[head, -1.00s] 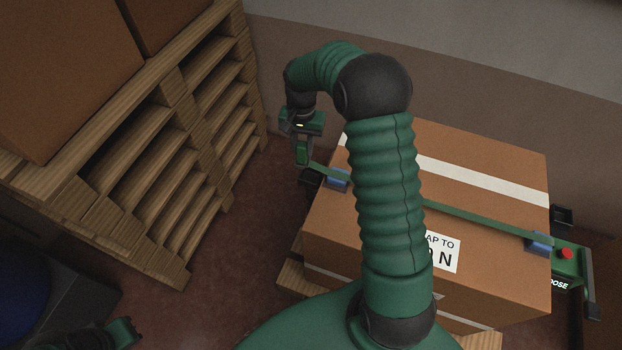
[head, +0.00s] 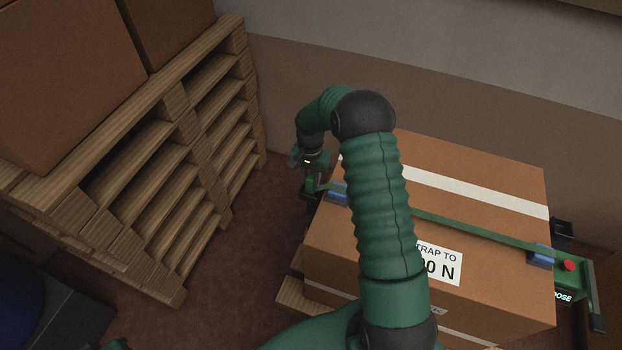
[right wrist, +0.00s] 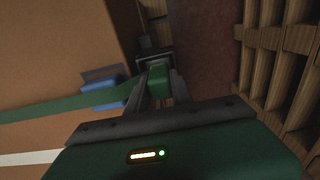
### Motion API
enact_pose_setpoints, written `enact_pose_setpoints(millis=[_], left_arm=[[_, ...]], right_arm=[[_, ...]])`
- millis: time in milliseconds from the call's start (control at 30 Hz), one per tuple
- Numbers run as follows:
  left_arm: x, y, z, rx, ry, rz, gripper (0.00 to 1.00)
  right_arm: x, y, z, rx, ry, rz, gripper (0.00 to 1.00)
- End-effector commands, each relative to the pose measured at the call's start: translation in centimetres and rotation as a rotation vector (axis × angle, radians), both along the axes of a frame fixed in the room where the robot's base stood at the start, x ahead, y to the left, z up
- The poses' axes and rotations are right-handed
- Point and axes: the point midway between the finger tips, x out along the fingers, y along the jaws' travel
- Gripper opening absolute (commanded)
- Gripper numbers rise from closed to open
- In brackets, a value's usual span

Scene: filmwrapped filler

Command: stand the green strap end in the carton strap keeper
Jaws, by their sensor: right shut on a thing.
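The green strap (head: 470,228) runs across the top of the brown carton (head: 500,200) and over blue edge guards at both sides. My right gripper (head: 311,187) is beyond the carton's left edge. In the right wrist view my right gripper (right wrist: 160,97) is shut on the green strap end (right wrist: 158,76). The dark keeper (right wrist: 152,61) is just past the fingertips, by the carton's side. The strap end overlaps it in the picture; I cannot tell whether it is inside. At the bottom left of the head view only a sliver of my left gripper (head: 117,344) shows.
A blue edge guard (right wrist: 101,90) sits close beside the right fingers. A stack of wooden pallets (head: 170,150) stands left, with bare floor between it and the carton. A green strapping tool (head: 570,270) with a red button is at the carton's right side.

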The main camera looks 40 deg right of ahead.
Motion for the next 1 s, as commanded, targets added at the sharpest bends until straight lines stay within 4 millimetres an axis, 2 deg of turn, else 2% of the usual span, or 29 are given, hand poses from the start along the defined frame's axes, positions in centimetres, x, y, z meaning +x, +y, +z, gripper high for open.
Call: enact_pose_setpoints(millis=[67,100,233,500,633,767,1000], left_arm=[[0.0,0.0,-0.2,0.000,0.000,0.000,0.00],[0.0,0.0,-0.1,0.000,0.000,0.000,0.00],[0.0,0.0,-0.1,0.000,0.000,0.001,0.00],[0.0,0.0,-0.1,0.000,0.000,0.000,0.00],[0.0,0.0,0.1,0.000,0.000,0.000,0.00],[0.0,0.0,0.4,0.000,0.000,0.000,0.00],[0.0,0.0,0.9,0.000,0.000,0.000,0.00]], right_arm=[[0.0,-0.1,-0.4,0.001,0.000,0.000,0.00],[0.0,-0.1,-0.3,0.002,0.000,0.000,0.31],[-0.1,-0.2,-0.3,0.003,0.000,0.000,0.48],[-0.1,-0.2,-0.3,0.003,0.000,0.000,0.49],[0.0,-0.2,0.8,0.000,-0.002,0.000,0.49],[0.1,-0.1,3.6,-0.001,-0.004,0.001,0.49],[0.0,-0.2,9.7,0.000,-0.004,0.000,0.49]])
